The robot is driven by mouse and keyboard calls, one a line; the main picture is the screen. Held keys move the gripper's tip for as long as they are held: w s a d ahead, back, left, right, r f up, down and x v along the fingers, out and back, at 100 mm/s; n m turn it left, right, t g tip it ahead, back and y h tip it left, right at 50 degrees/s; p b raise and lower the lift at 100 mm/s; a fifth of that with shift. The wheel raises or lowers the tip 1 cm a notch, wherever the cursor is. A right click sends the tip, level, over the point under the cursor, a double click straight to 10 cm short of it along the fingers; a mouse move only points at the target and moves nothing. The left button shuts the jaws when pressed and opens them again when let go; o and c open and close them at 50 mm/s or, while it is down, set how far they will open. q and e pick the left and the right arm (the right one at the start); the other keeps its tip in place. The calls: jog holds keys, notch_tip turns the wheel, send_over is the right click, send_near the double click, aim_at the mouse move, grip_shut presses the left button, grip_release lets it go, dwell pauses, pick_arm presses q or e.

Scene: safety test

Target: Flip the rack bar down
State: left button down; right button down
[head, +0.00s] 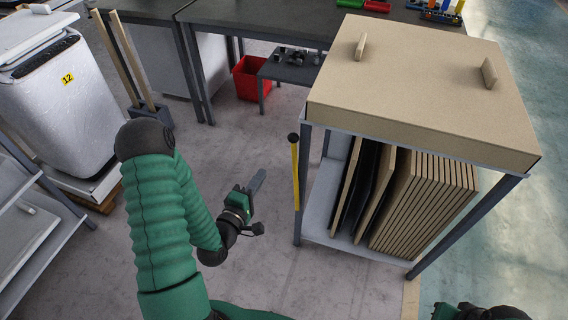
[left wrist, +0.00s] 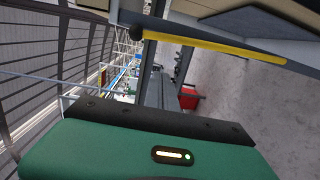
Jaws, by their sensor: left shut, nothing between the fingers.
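The rack bar is a yellow bar (head: 296,177) with a black knob at its top end. It stands upright at the front left corner of the metal rack (head: 301,205). In the left wrist view the yellow bar (left wrist: 215,45) runs across the upper part, with the black knob at its left end. My left gripper (head: 259,180) is shut and empty, to the left of the bar and apart from it in the head view. The fingers of my right gripper are out of view; only a bit of my right arm shows at the bottom right.
A large tan box lid (head: 420,90) with two handles tops the rack. Several upright panels (head: 425,200) fill its shelf. A red bin (head: 250,80) and a small dark table (head: 290,68) stand behind. A wrapped white unit (head: 70,85) is at left. Floor around my left gripper is clear.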

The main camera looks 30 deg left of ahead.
pick_arm(q)
jog(key=shift+s+a+r+n+y, duration=0.3)
jog(key=shift+s+n, duration=0.05)
jog(key=shift+n, duration=0.25)
jog(key=w+d+b, duration=0.1)
jog(key=w+b, duration=0.1)
jog(key=w, duration=0.9)
jog(key=shift+w+d+b, duration=0.3)
jog(key=shift+d+b, duration=0.05)
jog(key=shift+w+r, duration=0.1)
